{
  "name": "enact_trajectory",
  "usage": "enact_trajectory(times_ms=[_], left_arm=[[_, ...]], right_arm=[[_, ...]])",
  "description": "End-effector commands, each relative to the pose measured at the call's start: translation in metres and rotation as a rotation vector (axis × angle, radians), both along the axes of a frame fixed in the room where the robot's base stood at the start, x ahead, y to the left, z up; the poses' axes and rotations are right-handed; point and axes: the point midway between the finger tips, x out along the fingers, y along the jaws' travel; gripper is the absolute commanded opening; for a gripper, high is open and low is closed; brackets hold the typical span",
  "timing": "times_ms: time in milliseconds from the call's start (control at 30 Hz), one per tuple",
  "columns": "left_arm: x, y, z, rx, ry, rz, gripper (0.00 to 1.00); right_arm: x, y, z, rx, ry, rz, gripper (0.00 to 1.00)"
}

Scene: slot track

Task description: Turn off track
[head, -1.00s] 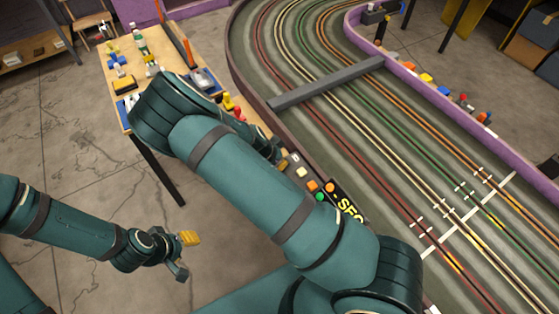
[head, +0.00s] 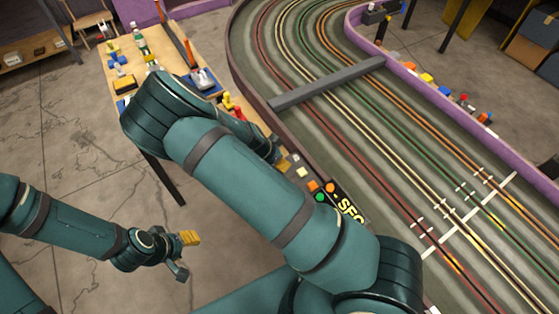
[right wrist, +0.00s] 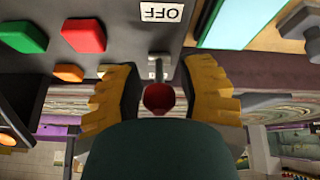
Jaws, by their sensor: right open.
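In the right wrist view, a small lever with a red ball tip (right wrist: 158,98) sticks out from a dark control panel (right wrist: 112,18). An OFF label (right wrist: 160,12) is on the panel in line with the lever. My right gripper (right wrist: 163,92) is open, with one yellow-padded finger on each side of the lever; I cannot tell whether either touches it. In the head view, my right gripper (head: 281,160) is mostly hidden by my own arm beside the track (head: 350,122). My left gripper (head: 187,255) is open and empty over the floor.
Green (right wrist: 20,35) and red (right wrist: 83,35) buttons sit close beside the right gripper, with orange buttons (right wrist: 68,73) near them. A wooden table (head: 122,75) with small items stands at the upper left. The floor around the left gripper is clear.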

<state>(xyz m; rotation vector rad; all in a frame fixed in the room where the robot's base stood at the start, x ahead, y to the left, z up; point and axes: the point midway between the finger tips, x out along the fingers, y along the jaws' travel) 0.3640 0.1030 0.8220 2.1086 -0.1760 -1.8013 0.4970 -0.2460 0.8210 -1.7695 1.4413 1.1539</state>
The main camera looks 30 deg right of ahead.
Motion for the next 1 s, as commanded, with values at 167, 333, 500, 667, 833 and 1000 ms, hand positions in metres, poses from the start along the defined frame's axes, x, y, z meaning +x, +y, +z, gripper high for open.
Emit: enact_trajectory(times_ms=[167,333,500,667,833,1000], left_arm=[[0.0,0.0,0.0,0.0,0.0,0.0,0.47],[0.0,0.0,0.0,0.0,0.0,0.0,0.47],[0.0,0.0,0.0,0.0,0.0,0.0,0.47],[0.0,0.0,0.0,0.0,0.0,0.0,0.47],[0.0,0.0,0.0,0.0,0.0,0.0,0.47],[0.0,0.0,0.0,0.0,0.0,0.0,0.47]], right_arm=[[-0.001,0.018,0.032,0.002,-0.004,0.003,0.38],[-0.002,0.034,0.062,0.001,-0.004,0.003,0.38],[-0.004,0.044,0.083,0.0,-0.001,0.002,0.38],[-0.005,0.048,0.092,0.0,0.0,0.0,0.38],[-0.005,0.049,0.094,0.0,0.0,0.0,0.38],[-0.005,0.049,0.093,0.0,0.0,0.0,0.38]])
